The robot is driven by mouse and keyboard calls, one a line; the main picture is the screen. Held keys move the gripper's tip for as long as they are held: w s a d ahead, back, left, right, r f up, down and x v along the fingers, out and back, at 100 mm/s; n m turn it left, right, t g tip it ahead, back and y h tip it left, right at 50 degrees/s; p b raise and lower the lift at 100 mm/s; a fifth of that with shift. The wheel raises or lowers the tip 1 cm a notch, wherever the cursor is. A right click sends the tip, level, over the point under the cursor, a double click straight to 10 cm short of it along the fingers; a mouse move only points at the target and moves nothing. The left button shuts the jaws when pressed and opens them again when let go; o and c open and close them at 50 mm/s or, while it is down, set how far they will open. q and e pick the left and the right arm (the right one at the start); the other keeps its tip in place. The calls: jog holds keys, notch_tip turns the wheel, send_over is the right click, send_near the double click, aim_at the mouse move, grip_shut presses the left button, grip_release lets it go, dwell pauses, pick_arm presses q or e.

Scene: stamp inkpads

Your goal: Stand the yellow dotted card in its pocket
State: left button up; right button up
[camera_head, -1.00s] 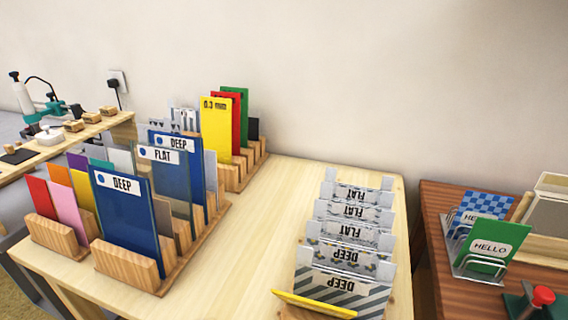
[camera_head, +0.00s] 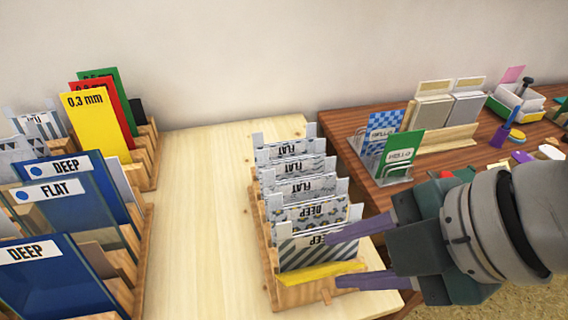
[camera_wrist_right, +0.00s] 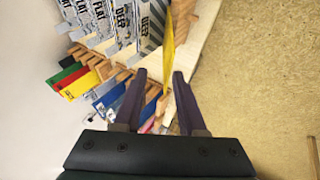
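A yellow card (camera_head: 318,274) stands tilted at the front end of a wooden rack (camera_head: 290,296), in front of the grey striped DEEP card (camera_head: 303,254). I see it as a narrow yellow strip, and no dots show on it. In the right wrist view the yellow card (camera_wrist_right: 168,45) lies just beyond the fingertips. My right gripper (camera_head: 333,259) is open, its purple fingers apart near the card's right end. Its fingers also show apart in the right wrist view (camera_wrist_right: 159,74). Whether they touch the card I cannot tell. My left gripper is out of view.
Several patterned FLAT and DEEP cards (camera_head: 300,190) stand in the rack behind. Racks of blue DEEP and FLAT cards (camera_head: 60,190) and a yellow 0.3 mm card (camera_head: 97,125) stand at left. The table (camera_head: 195,215) between is clear. HELLO cards (camera_head: 400,152) stand at right.

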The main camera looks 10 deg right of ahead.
aim_at(306, 272)
jog(key=x, duration=0.4)
jog(key=b+x, duration=0.1)
jog(key=x, duration=0.1)
jog(key=shift+s+f, duration=0.3)
jog(key=shift+f, duration=0.05)
grip_shut()
